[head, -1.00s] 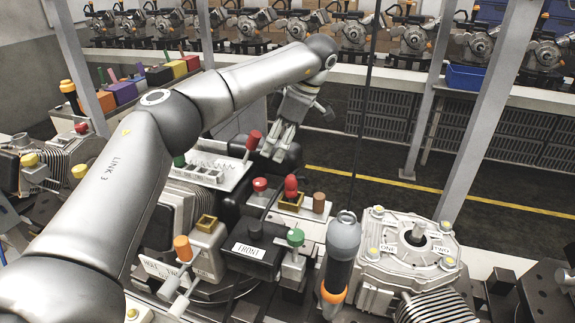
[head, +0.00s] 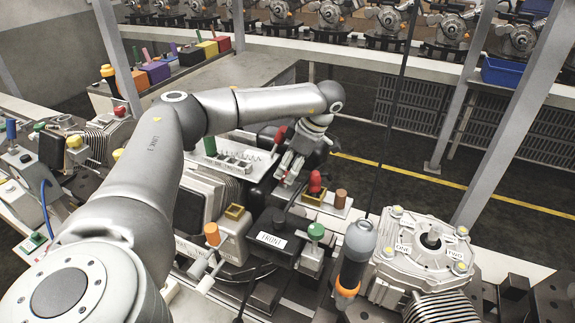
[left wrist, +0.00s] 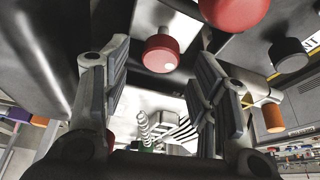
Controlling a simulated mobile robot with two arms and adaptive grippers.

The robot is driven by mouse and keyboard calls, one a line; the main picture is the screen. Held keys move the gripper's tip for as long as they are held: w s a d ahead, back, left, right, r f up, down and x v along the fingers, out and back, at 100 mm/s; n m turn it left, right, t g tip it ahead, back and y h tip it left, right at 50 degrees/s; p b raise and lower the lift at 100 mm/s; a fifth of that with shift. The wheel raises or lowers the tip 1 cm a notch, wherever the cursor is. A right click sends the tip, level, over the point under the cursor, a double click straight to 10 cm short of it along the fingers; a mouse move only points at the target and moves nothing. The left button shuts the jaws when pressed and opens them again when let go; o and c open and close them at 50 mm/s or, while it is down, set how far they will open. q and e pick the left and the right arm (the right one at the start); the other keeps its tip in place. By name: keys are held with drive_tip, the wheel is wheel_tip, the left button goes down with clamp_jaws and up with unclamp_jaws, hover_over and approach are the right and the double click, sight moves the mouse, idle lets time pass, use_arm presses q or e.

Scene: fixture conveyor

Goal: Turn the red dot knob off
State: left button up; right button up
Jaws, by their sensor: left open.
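My left gripper (head: 287,170) is open and empty, reaching down over the control panel in the head view. In the left wrist view, a round red knob (left wrist: 162,52) shows between its two spread fingers (left wrist: 158,66), with no clear contact. A larger red knob (left wrist: 232,12) is at the top, beyond the right finger. In the head view, a red knob (head: 315,182) stands on a brass-coloured square base just right of the gripper, and a red-tipped lever (head: 280,134) is behind it. I cannot tell which one bears a red dot. My right gripper is not in view.
A black labelled box (head: 272,238), a green knob (head: 316,230) and an orange knob (head: 212,233) stand in front of the gripper. A brown cylinder (head: 341,196) is right of it. A grey cylinder with an orange ring (head: 358,245) stands beside a metal housing (head: 425,258).

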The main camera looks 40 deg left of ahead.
use_arm(q)
drive_tip(key=shift+x, duration=1.15)
drive_tip(key=c, duration=1)
drive_tip(key=shift+w+n, duration=0.1)
drive_tip(key=shift+n, duration=0.6)
drive_tip(key=o, duration=1)
drive_tip(key=shift+g, duration=0.3)
drive_tip(key=shift+d, duration=0.1)
